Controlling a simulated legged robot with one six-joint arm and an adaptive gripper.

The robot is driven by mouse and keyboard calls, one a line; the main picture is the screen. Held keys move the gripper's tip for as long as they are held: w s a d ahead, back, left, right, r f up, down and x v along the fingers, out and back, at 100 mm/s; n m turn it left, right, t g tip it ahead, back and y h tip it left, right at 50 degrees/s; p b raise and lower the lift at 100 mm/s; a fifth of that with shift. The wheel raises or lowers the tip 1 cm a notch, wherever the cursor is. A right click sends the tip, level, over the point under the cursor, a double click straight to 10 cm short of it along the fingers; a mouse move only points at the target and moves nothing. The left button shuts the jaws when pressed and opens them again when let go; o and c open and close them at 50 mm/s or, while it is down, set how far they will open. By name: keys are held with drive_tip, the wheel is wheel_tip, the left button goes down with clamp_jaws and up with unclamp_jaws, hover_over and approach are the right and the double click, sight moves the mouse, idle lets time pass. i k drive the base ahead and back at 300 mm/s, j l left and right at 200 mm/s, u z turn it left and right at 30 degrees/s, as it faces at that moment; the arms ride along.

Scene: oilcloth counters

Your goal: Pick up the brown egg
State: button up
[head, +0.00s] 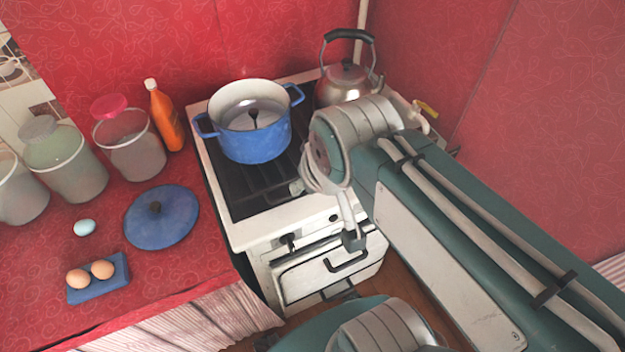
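Two brown eggs sit side by side on a small blue tray (103,291) near the front edge of the red counter. The left brown egg (77,279) and the right brown egg (102,270) look alike and seem to touch or nearly touch. A pale blue egg (84,228) lies apart on the counter behind them. My arm reaches in from the right of the head view, with its joints in front of the stove.
A blue lid (161,217) lies right of the eggs. Several jars, including one with a pink lid (132,145), and an orange bottle (164,116) stand behind. The stove (232,228) carries a blue pot (256,146) and kettle (346,84).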

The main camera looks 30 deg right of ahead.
sight(77, 279)
drive_tip(key=k+j+u, duration=0.1)
drive_tip(key=j+u, duration=0.9)
drive_tip(key=j+z, duration=0.1)
drive_tip(key=z, duration=1.45)
drive_tip(key=u, duration=1.55)
drive_tip(key=i+j+z, duration=0.3)
drive_tip(key=j+z, duration=0.25)
drive_tip(key=j, duration=0.15)
